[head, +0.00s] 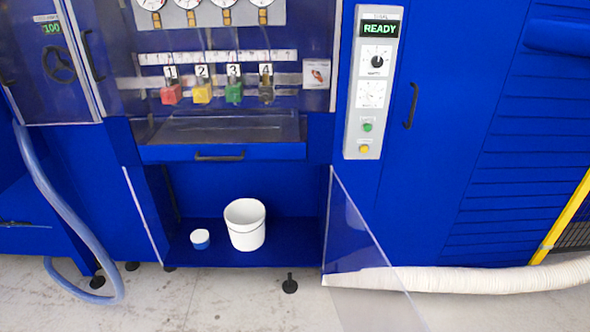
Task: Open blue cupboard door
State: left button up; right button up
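A blue cupboard door (440,130) with a vertical black handle (410,105) is on the right part of the blue machine, beside the grey control panel. It looks shut. Neither of my grippers is in view, and nothing touches the handle.
The control panel (351,130) reads READY. Below the drawer (270,152), an open compartment holds a white bucket (245,230) and a small blue-and-white tub (200,240). A clear panel (360,250) sticks out at its right. A white hose (480,279) lies along the floor.

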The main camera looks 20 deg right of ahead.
aim_at(460, 57)
jog(key=k+l+u, duration=0.15)
jog(key=k+l, duration=0.45)
jog(key=l+u, duration=0.15)
jog(key=l, duration=0.45)
jog(key=k+l+u, duration=0.1)
jog(key=l, duration=0.5)
jog(key=k+l+u, duration=0.15)
jog(key=l, duration=0.45)
jog(key=i+l, duration=0.45)
